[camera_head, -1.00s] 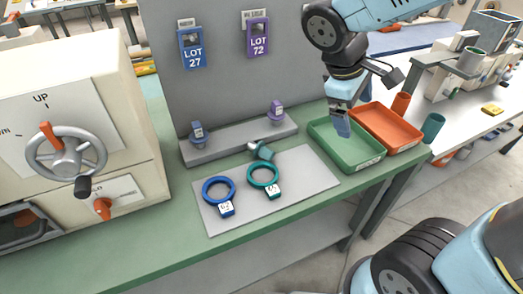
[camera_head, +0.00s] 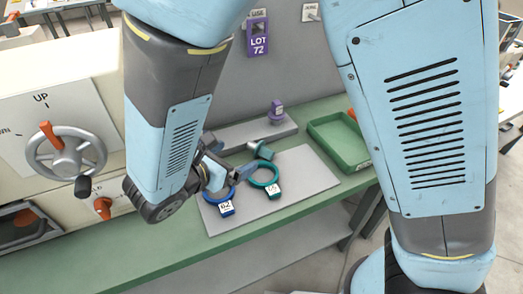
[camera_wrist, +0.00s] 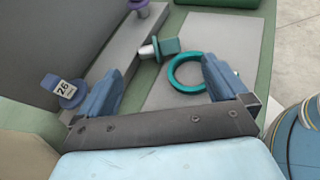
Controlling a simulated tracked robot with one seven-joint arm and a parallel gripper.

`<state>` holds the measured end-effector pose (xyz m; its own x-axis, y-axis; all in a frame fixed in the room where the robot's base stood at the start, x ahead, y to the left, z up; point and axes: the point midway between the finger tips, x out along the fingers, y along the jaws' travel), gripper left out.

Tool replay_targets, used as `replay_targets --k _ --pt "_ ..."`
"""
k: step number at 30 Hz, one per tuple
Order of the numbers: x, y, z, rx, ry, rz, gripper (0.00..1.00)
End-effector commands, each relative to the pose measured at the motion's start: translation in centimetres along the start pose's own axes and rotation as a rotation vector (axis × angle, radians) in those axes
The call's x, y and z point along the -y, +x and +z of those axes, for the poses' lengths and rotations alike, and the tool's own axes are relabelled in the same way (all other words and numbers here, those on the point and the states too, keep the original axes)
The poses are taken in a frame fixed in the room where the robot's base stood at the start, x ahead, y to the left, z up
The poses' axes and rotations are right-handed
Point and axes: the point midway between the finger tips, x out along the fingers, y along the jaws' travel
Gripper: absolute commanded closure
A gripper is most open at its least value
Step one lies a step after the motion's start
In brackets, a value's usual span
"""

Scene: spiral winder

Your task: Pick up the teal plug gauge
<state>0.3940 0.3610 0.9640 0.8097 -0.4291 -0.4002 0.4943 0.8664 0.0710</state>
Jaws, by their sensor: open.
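The teal plug gauge (camera_head: 260,146) lies on its side at the back edge of the grey mat (camera_head: 310,175), by the grey rack block. My gripper (camera_head: 226,172) is open and empty. It is over the blue ring gauge's area, left of and nearer than the plug gauge in the head view. In the wrist view the plug gauge lies beyond the gap between my two fingers (camera_wrist: 165,80), apart from both.
A teal ring gauge (camera_head: 250,178) lies close to the plug, also in the wrist view (camera_wrist: 174,80). A blue ring gauge (camera_head: 227,210) is partly hidden by my gripper. Upright plugs stand on the rack, one purple (camera_head: 277,110), one blue-violet (camera_wrist: 66,92). A green tray (camera_head: 350,158) is at right.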

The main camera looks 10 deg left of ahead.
Motion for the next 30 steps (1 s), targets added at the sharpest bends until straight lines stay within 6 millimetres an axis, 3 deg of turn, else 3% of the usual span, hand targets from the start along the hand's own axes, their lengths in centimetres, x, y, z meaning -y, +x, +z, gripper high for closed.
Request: replay_targets --k 5,18,30 --pt "-0.4 -0.2 -1.0 0.019 -0.038 0.034 0.00" --pt "-0.6 6.7 -0.8 0.019 -0.037 0.031 0.00" --pt "-0.5 9.9 -0.8 0.019 -0.038 0.030 0.00"
